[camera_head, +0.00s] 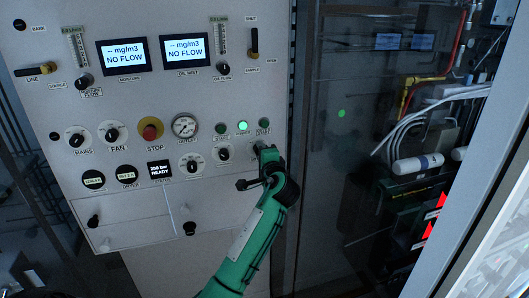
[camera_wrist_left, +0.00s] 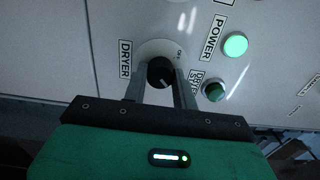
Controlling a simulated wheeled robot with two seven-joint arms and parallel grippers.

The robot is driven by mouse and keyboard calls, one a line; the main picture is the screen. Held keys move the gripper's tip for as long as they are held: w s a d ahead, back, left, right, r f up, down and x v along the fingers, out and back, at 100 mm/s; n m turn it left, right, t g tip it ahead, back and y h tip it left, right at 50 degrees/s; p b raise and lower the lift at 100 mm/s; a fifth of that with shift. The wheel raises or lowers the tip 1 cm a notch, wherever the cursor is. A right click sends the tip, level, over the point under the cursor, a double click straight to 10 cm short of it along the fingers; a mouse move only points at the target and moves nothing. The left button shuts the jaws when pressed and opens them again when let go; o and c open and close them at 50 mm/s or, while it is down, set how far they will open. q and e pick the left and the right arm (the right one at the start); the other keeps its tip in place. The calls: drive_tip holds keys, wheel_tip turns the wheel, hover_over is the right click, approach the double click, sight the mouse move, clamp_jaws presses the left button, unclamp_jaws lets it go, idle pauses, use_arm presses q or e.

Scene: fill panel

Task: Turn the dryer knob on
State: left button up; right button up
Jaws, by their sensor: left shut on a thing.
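The dryer knob (camera_wrist_left: 161,72) is a round black knob on a pale dial, with the word DRYER printed beside it in the left wrist view. My left gripper (camera_wrist_left: 160,90) has its two fingers on either side of this knob and is shut on it. A pale mark shows on the knob, but its exact setting is hard to read. In the head view, my left gripper (camera_head: 264,156) is at the lower right of the panel (camera_head: 130,215) and hides the knob. My right gripper is not in view.
The power light (camera_head: 242,126) glows green; the dryer status light (camera_wrist_left: 214,90) beside the knob is dark. Another knob (camera_head: 224,154) is close to the left of my gripper. The red stop button (camera_head: 150,130) is farther left. A glass door (camera_head: 340,150) stands right of the panel.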

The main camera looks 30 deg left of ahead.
use_arm(q)
drive_tip(key=shift+a+r, duration=0.15)
drive_tip(key=shift+r, duration=0.25)
drive_tip(key=o, duration=1)
drive_tip(key=shift+s+f, duration=0.1)
drive_tip(key=shift+f, duration=0.05)
drive_tip(key=shift+b+v, duration=2.95)
drive_tip(key=shift+v, duration=4.05)
